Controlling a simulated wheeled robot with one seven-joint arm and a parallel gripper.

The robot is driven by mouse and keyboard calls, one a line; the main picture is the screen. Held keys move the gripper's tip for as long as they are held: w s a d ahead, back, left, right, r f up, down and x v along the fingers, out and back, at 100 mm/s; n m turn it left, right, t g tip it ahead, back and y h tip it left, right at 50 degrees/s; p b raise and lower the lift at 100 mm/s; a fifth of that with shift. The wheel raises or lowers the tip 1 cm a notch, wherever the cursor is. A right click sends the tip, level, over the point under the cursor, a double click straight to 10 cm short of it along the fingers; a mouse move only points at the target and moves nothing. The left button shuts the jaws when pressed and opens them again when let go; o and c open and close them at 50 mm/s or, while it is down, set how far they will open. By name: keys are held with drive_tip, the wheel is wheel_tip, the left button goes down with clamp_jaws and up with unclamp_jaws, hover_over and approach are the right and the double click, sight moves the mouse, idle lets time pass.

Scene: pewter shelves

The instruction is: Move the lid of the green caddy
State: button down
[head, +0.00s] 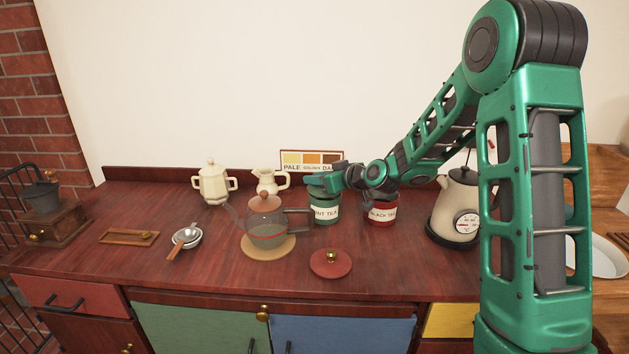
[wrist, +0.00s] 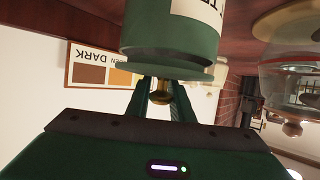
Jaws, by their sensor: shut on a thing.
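The green caddy (head: 325,214) with a cream "MINT TEA" label stands upright on the counter, behind and right of the glass teapot. Its green lid (wrist: 165,71) with a brass knob shows in the wrist view, which is upside down. The lid sits against the caddy's rim; I cannot tell if there is a small gap. My gripper (wrist: 161,92) is shut on the lid's knob, one finger on each side. In the head view my gripper (head: 322,181) partly hides the lid and the caddy's top.
A glass teapot (head: 265,229) stands close left of the caddy. A red "BLACK TEA" caddy (head: 382,213) is to the right. A red lid (head: 330,263) lies in front. A kettle (head: 460,200), a colour chart (head: 312,160) and a cream jug (head: 268,181) are nearby.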

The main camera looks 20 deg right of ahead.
drive_tip(key=shift+f, duration=0.4)
drive_tip(key=shift+f, duration=0.1)
drive_tip(key=c, duration=1.6)
unclamp_jaws()
drive_tip(key=shift+o, duration=0.2)
drive_tip(key=shift+a, duration=0.1)
